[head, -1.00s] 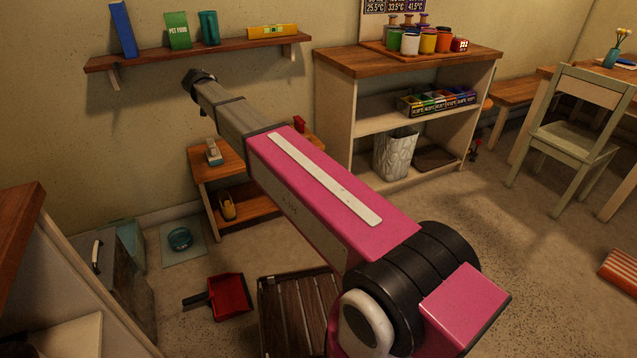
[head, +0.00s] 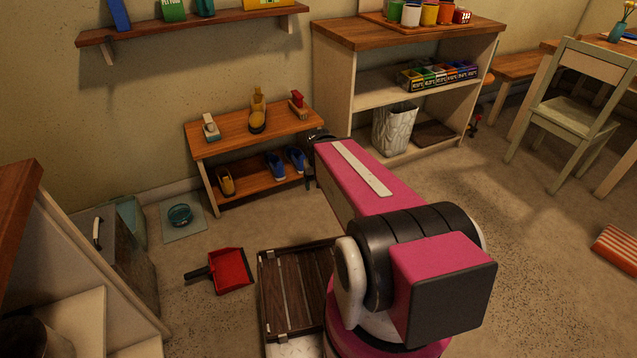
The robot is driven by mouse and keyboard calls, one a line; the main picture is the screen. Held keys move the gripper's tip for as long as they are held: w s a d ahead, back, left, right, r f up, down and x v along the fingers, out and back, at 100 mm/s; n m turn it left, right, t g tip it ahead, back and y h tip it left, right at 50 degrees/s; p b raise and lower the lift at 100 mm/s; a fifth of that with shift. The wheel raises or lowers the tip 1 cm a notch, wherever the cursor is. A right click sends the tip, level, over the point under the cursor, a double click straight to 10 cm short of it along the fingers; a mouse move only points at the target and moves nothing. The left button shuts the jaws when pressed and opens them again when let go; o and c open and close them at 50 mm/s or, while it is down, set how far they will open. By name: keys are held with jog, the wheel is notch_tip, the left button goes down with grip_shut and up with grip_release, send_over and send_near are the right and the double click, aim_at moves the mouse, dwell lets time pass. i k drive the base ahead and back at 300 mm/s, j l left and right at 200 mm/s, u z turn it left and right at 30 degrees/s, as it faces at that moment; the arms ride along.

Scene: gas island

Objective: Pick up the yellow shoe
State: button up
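A small yellow shoe (head: 226,181) stands at the left end of the lower shelf of a low wooden shoe rack (head: 206,203). A pair of blue shoes (head: 286,163) stands on the same shelf, further right. My gripper (head: 309,177) shows as a dark shape beside the rack's right end, right of the blue shoes and well apart from the yellow shoe. My arm hides part of it, and its fingers are too small to read.
A stapler-like item (head: 210,127) and a red-topped brush (head: 298,105) are on the rack's top. A red dustpan (head: 231,268) and a slatted dark crate (head: 292,290) lie on the floor in front. A bowl on a mat (head: 180,215) is left of the rack.

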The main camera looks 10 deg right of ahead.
aim_at(257, 125)
jog(key=u, duration=0.6)
jog(key=i+l+u, duration=0.1)
jog(key=l+u, duration=0.55)
jog(key=u, duration=0.15)
jog(key=l+u, duration=0.75)
jog(key=k+l, duration=0.1)
jog(key=l, duration=0.3)
jog(key=k+l+u, duration=0.1)
jog(key=l, duration=0.25)
jog(key=k+l, duration=0.15)
jog(key=l, duration=0.25)
jog(key=k+l+u, duration=0.15)
jog(key=l, duration=0.25)
jog(key=k+l, duration=0.1)
jog(key=l, duration=0.25)
